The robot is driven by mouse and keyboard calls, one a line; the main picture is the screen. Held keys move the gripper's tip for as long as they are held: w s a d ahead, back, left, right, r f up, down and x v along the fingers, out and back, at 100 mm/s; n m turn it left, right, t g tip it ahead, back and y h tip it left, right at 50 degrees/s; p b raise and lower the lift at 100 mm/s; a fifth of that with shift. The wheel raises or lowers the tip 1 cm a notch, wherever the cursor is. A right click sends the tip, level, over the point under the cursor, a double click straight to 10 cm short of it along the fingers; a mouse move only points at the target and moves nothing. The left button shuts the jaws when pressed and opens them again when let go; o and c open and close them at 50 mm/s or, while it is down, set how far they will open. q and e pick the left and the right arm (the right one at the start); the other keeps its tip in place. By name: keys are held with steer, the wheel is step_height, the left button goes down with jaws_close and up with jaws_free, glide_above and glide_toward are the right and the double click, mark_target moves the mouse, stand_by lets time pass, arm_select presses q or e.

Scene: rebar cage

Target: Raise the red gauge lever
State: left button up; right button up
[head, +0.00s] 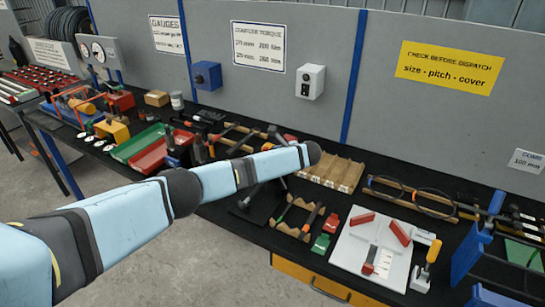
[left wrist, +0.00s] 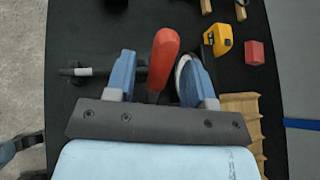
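In the left wrist view a red-orange lever handle (left wrist: 164,52) stands between the two blue fingers of my left gripper (left wrist: 158,75). The fingers are apart, with a gap visible on the left side of the handle. A round white-rimmed part (left wrist: 184,78), possibly the gauge dial, is beside the right finger. The lower end of the lever is hidden behind the gripper's dark palm plate. In the head view my left arm crosses the bench and hides most of this spot; the lever cannot be made out there. My right gripper is not in view.
In the left wrist view a yellow tool (left wrist: 218,39) and a red block (left wrist: 255,52) lie to the right, near a ribbed wooden tray (left wrist: 243,112). In the head view a white board (head: 378,250) with red blocks and a green and red bin (head: 150,147) stand on the crowded black bench.

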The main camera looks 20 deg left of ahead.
arm_select(q)
steer(key=b+v, duration=0.1)
steer(key=v, duration=1.2)
steer(key=shift+d+r+b, duration=0.2)
steer(key=shift+d+b, duration=0.1)
steer(key=shift+d, duration=0.05)
steer(key=shift+s, duration=0.1)
